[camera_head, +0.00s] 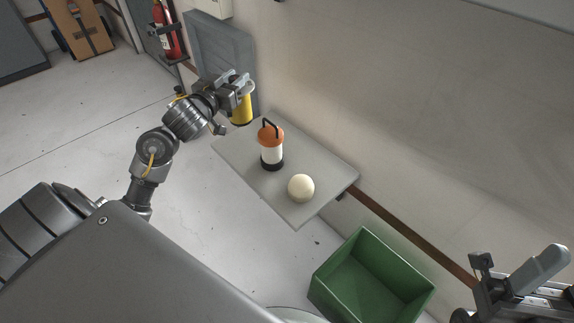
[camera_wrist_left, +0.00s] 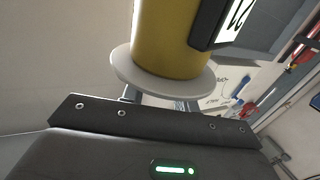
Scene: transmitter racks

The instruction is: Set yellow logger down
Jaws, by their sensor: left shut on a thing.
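The yellow logger (camera_head: 241,112) is a yellow cylinder at the far left end of a grey wall shelf (camera_head: 321,178). My left gripper (camera_head: 237,88) is shut on it, at its upper part. In the left wrist view the logger (camera_wrist_left: 170,38) fills the top middle, with a pale round flange and a black-framed label. I cannot tell whether its bottom touches the shelf. My right gripper (camera_head: 522,290) is at the lower right corner, away from the shelf, and its jaw gap is unclear.
An orange and white lantern (camera_head: 271,147) with a black handle and a cream ball (camera_head: 301,188) stand on the shelf. A green crate (camera_head: 372,277) sits below, near the wall. A grey panel (camera_head: 222,52) and a fire extinguisher (camera_head: 168,38) are behind. The shelf's left part has free room.

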